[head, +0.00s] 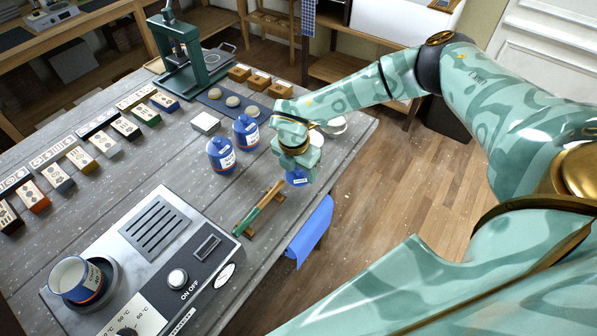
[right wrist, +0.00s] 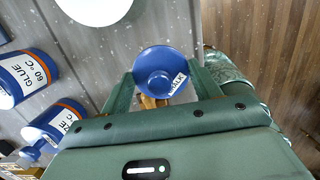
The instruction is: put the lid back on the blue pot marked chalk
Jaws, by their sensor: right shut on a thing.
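My right gripper (head: 297,150) hangs above the front right part of the grey table. It is shut on a blue lid (head: 297,178); in the right wrist view the blue lid (right wrist: 158,68), round with a knob and a white label reading like CHALK, sits between the fingers (right wrist: 162,90). An open blue pot (head: 97,286) with a white inside and an orange band stands in the dark round well of the grey appliance at the lower left. I cannot read its marking clearly. My left gripper is not in view.
Two lidded blue pots (head: 221,155) (head: 246,132) stand left of my gripper. A brush (head: 258,210) lies on a rest between the gripper and the appliance (head: 150,262). A blue cloth (head: 311,230) hangs over the front edge. White round dishes (head: 334,126) stand right.

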